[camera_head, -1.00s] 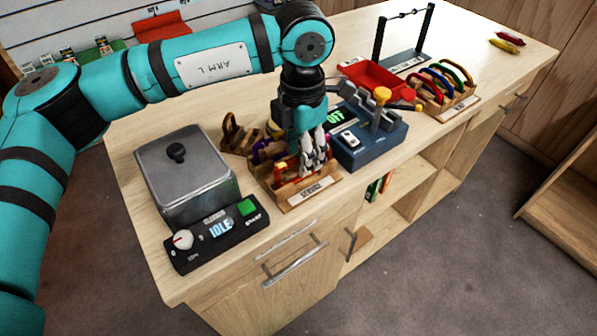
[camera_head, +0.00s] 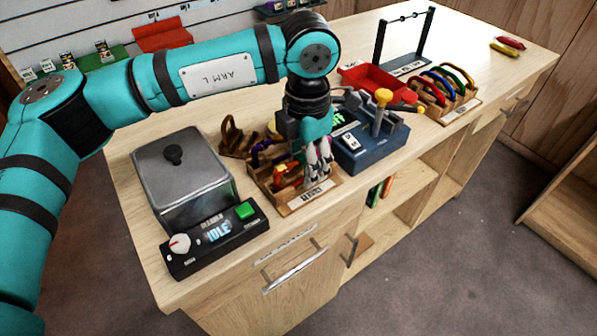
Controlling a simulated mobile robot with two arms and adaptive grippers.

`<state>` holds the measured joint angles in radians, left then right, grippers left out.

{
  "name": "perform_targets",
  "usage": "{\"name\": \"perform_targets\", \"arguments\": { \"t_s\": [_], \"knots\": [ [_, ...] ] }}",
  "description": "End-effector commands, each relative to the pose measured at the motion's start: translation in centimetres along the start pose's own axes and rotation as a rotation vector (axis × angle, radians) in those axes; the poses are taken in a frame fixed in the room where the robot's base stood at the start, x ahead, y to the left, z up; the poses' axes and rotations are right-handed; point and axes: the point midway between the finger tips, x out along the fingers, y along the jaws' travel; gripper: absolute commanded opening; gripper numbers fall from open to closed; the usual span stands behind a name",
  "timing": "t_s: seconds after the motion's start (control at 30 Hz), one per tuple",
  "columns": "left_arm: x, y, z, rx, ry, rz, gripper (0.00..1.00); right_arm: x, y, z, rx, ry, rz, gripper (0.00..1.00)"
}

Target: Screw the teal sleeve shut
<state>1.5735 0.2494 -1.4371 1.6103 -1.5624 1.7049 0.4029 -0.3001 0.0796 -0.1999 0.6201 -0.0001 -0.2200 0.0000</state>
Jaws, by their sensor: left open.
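A wooden tray (camera_head: 327,191) with a label on its front stands at the counter's front edge and holds several carabiners. An orange-red carabiner (camera_head: 285,176) lies in its front part, and a purple one (camera_head: 258,158) shows behind. My left gripper (camera_head: 319,174) points down over the right part of the tray. Its fingers are open, and I see nothing between them. The gripper hides part of the tray. I cannot make out a teal sleeve on any carabiner here. My right gripper is not in view.
A metal cleaner tank (camera_head: 185,180) with a control box (camera_head: 215,238) stands left of the tray. A blue tester (camera_head: 372,148) with a yellow-knobbed lever is close on the right. Further right are a red bin (camera_head: 372,82) and a rack of coloured carabiners (camera_head: 452,103).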

Motion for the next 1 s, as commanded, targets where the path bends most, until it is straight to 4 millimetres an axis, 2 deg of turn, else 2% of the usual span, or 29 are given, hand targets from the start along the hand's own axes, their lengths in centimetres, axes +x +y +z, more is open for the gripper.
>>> {"name": "perform_targets", "arguments": {
  "t_s": [1.0],
  "knots": [
    [0.0,-1.9,0.0,0.000,0.000,-0.001,0.42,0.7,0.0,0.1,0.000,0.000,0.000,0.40]
  ]
}}
